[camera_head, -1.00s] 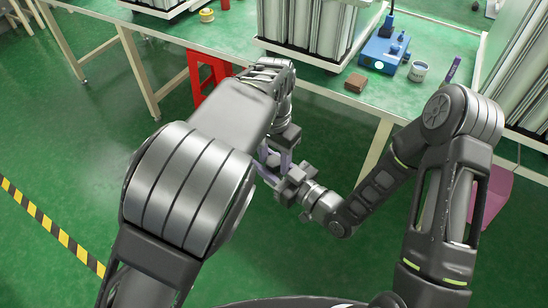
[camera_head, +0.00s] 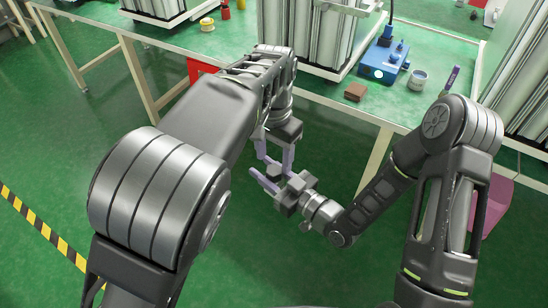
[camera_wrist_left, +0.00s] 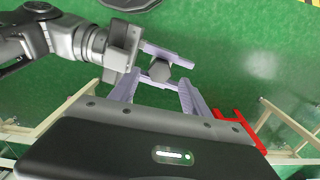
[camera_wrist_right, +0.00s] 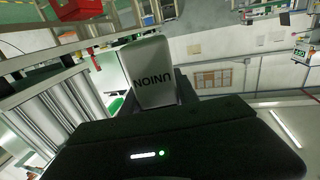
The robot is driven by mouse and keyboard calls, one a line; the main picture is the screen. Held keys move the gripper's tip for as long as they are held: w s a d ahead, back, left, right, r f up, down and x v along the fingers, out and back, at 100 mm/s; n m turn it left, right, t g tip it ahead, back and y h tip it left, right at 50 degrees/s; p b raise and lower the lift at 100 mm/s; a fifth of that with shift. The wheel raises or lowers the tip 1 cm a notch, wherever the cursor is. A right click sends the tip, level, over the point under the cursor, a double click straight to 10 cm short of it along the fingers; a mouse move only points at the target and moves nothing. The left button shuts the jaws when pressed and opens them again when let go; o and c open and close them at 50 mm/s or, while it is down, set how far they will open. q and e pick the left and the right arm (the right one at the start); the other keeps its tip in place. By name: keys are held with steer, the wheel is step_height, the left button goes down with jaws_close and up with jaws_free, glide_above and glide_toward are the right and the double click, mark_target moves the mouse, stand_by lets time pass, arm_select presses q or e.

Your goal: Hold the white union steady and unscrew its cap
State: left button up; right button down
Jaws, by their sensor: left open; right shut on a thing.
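The white union (camera_wrist_right: 152,75) fills the middle of the right wrist view, with the word UNION upside down on its pale face. My right gripper (camera_head: 266,178) is shut on it. In the left wrist view a grey six-sided end (camera_wrist_left: 160,70) shows between the right gripper's purple fingers; I cannot tell whether it is the cap. My left gripper (camera_wrist_left: 159,83) is open and empty, its two fingers pointing toward that end and apart from each other. In the head view the union is mostly hidden by the grippers.
Both grippers are over open green floor, in front of a green-topped table (camera_head: 310,88). On the table are a blue device (camera_head: 384,62), a brown block (camera_head: 355,92) and a grey cup (camera_head: 417,79). A red stool (camera_head: 200,68) stands partly hidden behind my left arm.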

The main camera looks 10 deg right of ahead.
mark_target(274, 169)
arm_select(q)
steer(key=shift+o, duration=0.2)
step_height(274, 169, up, 4)
steer(key=m, duration=0.3)
steer(key=shift+f, duration=0.25)
steer(key=shift+f, duration=0.2)
steer(key=shift+f, duration=3.85)
steer(key=shift+c, duration=0.4)
jaws_close()
steer(key=shift+n, duration=1.5)
steer(key=shift+o, duration=0.7)
jaws_free()
